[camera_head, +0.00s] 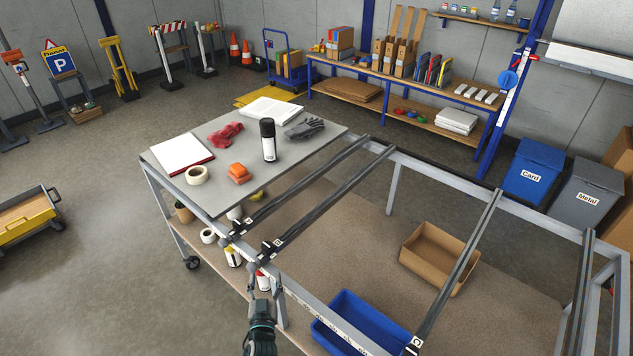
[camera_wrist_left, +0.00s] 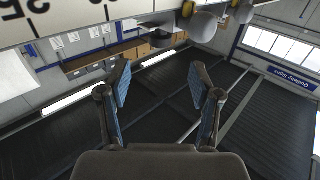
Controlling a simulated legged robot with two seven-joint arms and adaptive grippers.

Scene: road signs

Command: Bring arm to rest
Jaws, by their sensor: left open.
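My left gripper (camera_head: 261,312) shows at the bottom of the head view, low beside the near edge of the frame table. In the left wrist view its two blue-padded fingers (camera_wrist_left: 164,95) are spread apart with nothing between them. A white panel (camera_wrist_left: 90,18) with black numerals crosses the top left of that view, close by. Rounded grey and yellow parts (camera_wrist_left: 203,27) sit at the panel's edge. My right gripper is in neither view.
The frame table (camera_head: 400,165) has rails over an open bay. A blue bin (camera_head: 345,318) and cardboard box (camera_head: 438,250) lie below. Its grey top (camera_head: 222,198) holds tape, gloves and a black-and-white bottle (camera_head: 268,140). A yellow cart (camera_head: 25,220) stands left; floor between is clear.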

